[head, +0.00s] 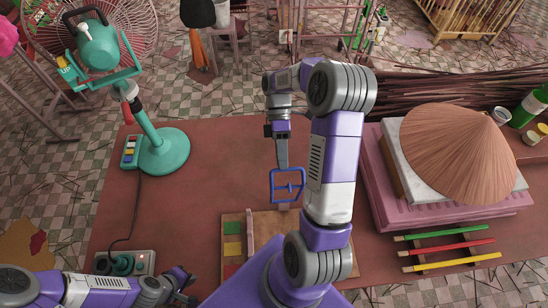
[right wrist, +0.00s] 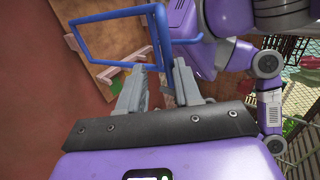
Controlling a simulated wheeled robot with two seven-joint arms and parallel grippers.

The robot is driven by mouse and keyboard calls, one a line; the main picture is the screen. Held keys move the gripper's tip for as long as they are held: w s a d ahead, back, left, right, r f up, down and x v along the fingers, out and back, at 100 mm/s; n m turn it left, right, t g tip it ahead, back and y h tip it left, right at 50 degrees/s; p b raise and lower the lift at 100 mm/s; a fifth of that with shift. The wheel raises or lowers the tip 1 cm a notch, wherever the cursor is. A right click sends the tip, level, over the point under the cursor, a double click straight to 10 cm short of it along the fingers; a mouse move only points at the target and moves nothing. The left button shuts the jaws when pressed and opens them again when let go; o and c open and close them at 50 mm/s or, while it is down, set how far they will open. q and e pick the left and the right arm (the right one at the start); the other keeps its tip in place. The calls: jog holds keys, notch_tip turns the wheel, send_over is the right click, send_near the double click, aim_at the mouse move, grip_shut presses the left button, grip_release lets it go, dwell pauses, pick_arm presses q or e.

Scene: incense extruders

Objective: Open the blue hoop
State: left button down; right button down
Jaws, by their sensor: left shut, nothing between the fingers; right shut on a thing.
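The blue hoop (head: 271,187) is a rectangular blue frame with a crossbar. In the head view it stands just behind a wooden board, near the middle of the red table (head: 215,190). My right gripper (head: 283,170) reaches down to it from above and is shut on it. The right wrist view shows the blue hoop (right wrist: 82,42) just beyond the fingertips (right wrist: 160,72); the exact contact is partly hidden. My left gripper (head: 183,286) is shut and empty, low at the table's front left, away from the hoop.
The wooden board (head: 265,222) carries coloured pieces (head: 232,228) at its left. A teal fan (head: 163,150) stands back left. A conical hat (head: 465,155) rests on stacked boxes at right, with coloured sticks (head: 445,247) in front. The table between fan and hoop is clear.

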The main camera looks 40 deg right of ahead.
jog(key=shift+w+d+f, duration=0.2)
jog(key=shift+f, duration=0.25)
jog(key=shift+w+d+f, duration=0.15)
jog(key=shift+d+f, duration=0.05)
jog(key=shift+f, duration=0.25)
jog(key=c, duration=1.2)
grip_release()
jog(key=shift+s, duration=0.1)
jog(key=shift+o, duration=1.1)
jog(key=shift+w+d+f, duration=0.1)
jog(key=shift+w+d, duration=0.05)
jog(key=shift+w, duration=0.1)
jog(key=shift+c, duration=0.2)
jog(key=shift+s, duration=0.1)
jog(key=shift+c, duration=0.3)
